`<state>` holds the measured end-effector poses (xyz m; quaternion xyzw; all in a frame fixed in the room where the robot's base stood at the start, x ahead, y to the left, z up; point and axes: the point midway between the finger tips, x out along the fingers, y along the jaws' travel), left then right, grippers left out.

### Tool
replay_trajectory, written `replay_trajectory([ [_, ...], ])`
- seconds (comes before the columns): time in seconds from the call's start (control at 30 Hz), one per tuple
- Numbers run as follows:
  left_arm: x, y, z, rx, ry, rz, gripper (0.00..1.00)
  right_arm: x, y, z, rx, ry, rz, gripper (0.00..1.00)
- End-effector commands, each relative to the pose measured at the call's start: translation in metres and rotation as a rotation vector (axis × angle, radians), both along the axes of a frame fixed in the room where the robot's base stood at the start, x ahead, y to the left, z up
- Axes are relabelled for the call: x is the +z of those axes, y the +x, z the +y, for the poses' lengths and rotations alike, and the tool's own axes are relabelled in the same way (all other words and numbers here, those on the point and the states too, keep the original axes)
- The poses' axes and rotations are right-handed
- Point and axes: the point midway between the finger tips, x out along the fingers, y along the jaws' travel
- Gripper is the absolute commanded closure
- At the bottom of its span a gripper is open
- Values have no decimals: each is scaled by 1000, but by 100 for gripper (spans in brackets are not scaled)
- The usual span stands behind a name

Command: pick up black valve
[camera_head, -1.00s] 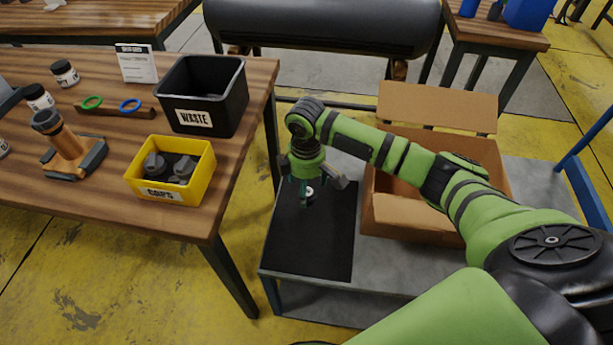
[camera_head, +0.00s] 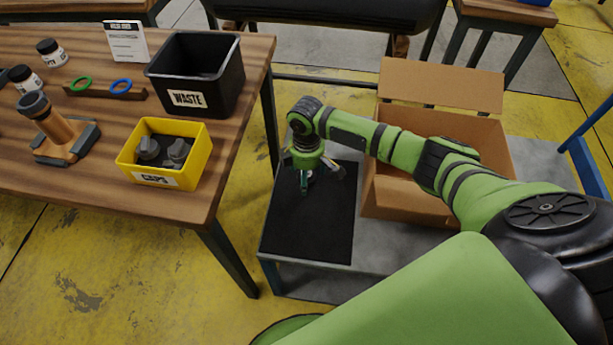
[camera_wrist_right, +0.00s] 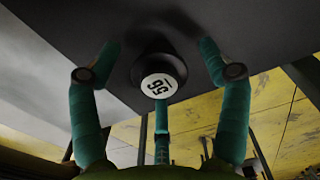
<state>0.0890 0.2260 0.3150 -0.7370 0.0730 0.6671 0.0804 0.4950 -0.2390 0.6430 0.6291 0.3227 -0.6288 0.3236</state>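The black valve (camera_wrist_right: 155,70) is a round dark piece with a white numbered face. In the right wrist view it sits on the black mat (camera_wrist_right: 150,18). My right gripper (camera_wrist_right: 160,52) is open, with two teal fingers on either side of the valve and a third finger below it, near the white face. I see no finger clearly closed on it. In the head view the right gripper (camera_head: 309,182) points down over the black mat (camera_head: 315,230), and it mostly hides the valve. My left gripper is not in view.
An open cardboard box (camera_head: 415,198) stands on the grey cart, right of the mat. The wooden table (camera_head: 120,205) at left holds a yellow caps bin (camera_head: 190,178), a black waste bin (camera_head: 222,95), jars and a brown tool. The mat's front part is clear.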

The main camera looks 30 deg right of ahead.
Motion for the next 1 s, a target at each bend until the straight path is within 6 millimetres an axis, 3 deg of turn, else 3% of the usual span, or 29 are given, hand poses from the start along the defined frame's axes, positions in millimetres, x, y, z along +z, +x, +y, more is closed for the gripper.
replay_trajectory([
  [0.03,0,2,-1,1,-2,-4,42,0,0,0,0,0,0,39],
  [0.13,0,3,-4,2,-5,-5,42,0,0,0,0,0,0,79],
  [0.17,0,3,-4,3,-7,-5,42,0,0,0,0,0,0,84],
  [0.57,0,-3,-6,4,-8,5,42,4,0,0,0,-1,1,84],
  [1.0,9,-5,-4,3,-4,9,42,83,1,0,1,1,-3,84],
])
